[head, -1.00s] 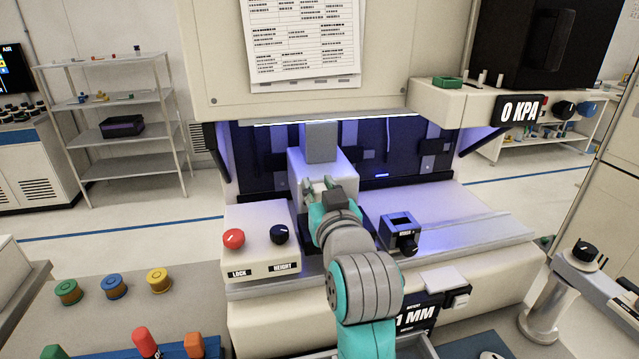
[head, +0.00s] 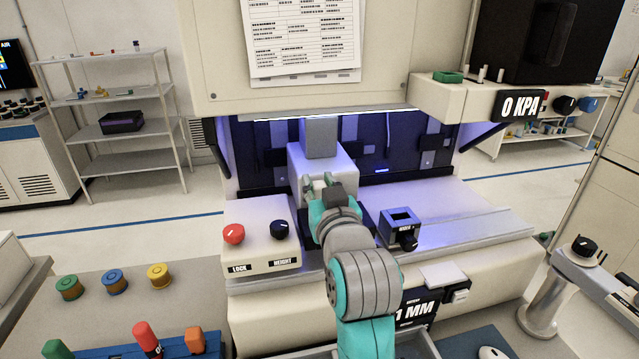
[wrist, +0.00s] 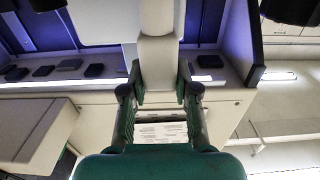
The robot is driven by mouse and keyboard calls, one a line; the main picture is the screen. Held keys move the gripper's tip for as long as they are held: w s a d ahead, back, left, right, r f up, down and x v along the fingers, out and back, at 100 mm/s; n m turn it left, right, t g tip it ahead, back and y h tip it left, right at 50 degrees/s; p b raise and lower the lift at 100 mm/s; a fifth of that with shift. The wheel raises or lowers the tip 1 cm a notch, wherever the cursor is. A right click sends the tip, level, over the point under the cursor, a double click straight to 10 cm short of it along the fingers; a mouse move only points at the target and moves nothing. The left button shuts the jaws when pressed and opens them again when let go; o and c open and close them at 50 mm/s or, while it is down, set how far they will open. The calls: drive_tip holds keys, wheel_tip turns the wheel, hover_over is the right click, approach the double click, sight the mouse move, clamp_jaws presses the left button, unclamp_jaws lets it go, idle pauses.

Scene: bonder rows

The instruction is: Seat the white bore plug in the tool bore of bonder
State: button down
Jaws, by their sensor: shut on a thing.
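My gripper (head: 317,183) reaches in front of the pale block of the bonder head (head: 331,164), below the grey tool column (head: 321,137). In the wrist view my gripper (wrist: 160,82) has its two dark green fingers closed on either side of a pale piece, the white bore plug (wrist: 158,62). A pale column (wrist: 157,15) lines up with the plug there, and I cannot tell whether they touch. In the head view the plug cannot be made out at the fingers. The tool bore itself is not clearly visible.
A box with a red lock knob (head: 233,233) and a black height knob (head: 279,229) stands left of my arm. A black holder (head: 400,226) stands close on the right.

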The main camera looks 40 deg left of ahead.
drive_tip(key=shift+f, duration=0.25)
drive_tip(key=shift+f, duration=0.3)
drive_tip(key=shift+f, duration=0.2)
drive_tip(key=c, duration=0.8)
unclamp_jaws()
drive_tip(key=v, duration=1.2)
idle(0.5)
